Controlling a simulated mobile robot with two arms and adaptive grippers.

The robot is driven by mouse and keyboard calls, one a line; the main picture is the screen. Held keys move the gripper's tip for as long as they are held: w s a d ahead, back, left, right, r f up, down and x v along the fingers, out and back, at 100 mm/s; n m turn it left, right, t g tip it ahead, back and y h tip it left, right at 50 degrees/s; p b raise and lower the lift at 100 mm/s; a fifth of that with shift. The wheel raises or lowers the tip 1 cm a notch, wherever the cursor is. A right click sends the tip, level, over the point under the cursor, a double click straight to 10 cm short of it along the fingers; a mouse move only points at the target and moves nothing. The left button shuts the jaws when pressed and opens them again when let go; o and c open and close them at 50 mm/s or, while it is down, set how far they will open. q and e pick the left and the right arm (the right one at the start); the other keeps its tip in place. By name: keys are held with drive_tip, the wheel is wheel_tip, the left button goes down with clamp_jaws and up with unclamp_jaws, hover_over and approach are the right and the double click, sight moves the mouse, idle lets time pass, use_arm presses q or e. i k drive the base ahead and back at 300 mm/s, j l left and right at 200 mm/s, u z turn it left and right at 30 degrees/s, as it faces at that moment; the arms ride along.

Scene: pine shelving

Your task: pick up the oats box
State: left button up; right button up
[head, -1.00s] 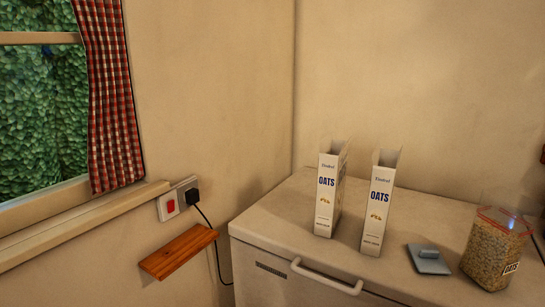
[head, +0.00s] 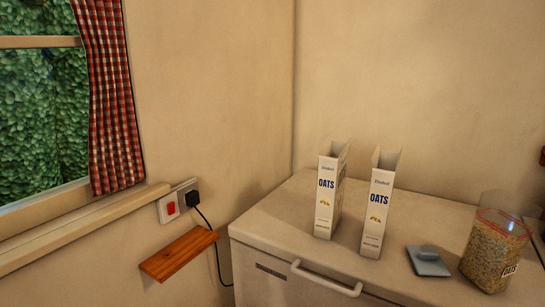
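Two white oats boxes stand upright side by side on top of a white chest-like appliance, with a small gap between them. The left oats box (head: 325,197) and the right oats box (head: 376,214) both have open top flaps and blue "OATS" lettering on the narrow front side. Neither of my grippers shows in the head view.
A clear jar of oats (head: 492,252) with a reddish rim stands at the right on the appliance top (head: 275,215). A grey-blue lid (head: 428,261) lies beside it. A small wooden shelf (head: 179,254) juts from the left wall below a socket (head: 178,203) with a plugged-in cable.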

sight(333, 160)
drive_tip(key=z, duration=1.4)
drive_tip(key=i+l+u, duration=0.15)
drive_tip(key=u, duration=0.2)
drive_tip(key=i+l+u, duration=0.1)
drive_tip(key=l+u, duration=0.4)
drive_tip(key=u, duration=0.15)
drive_tip(key=i, duration=0.05)
